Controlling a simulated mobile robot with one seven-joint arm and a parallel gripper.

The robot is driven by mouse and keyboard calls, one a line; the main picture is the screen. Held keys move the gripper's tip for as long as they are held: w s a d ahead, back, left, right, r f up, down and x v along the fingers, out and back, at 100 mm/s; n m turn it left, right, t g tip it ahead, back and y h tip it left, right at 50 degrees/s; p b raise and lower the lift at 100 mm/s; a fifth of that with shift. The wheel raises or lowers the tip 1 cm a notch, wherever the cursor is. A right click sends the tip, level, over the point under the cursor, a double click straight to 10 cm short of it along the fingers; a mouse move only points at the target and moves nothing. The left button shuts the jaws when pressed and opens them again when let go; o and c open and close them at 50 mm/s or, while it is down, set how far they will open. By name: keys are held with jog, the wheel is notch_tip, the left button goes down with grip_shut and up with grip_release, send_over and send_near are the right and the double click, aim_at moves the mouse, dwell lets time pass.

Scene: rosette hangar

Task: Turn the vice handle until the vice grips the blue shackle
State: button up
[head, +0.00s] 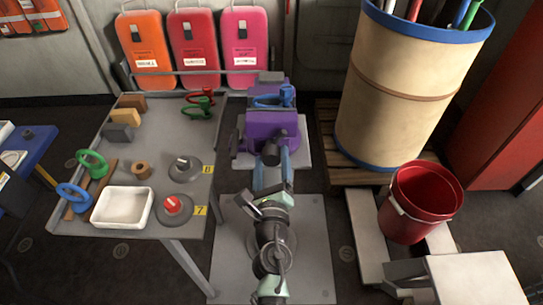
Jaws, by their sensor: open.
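The purple vice (285,130) stands on a grey plate in the upper middle of the head view. The blue shackle (272,100) sits at the top of the vice, by its jaws. I cannot tell whether the jaws touch it. A dark bar at the vice's left side, perhaps the vice handle (234,146), is partly visible. My arm reaches up the middle in front of the vice and covers part of it. My gripper (262,206) appears open and empty on the near side of the vice, though its fingers are hard to make out.
A tan drum (405,85) on a pallet and a red bucket (420,200) stand at right. Orange, red and pink cases stand behind.

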jog(key=n, duration=0.8)
grip_shut()
dwell(0.4)
jog(key=m, duration=0.3)
jog(key=shift+m, duration=0.3)
jog(key=m, duration=1.1)
jog(key=shift+w, duration=0.1)
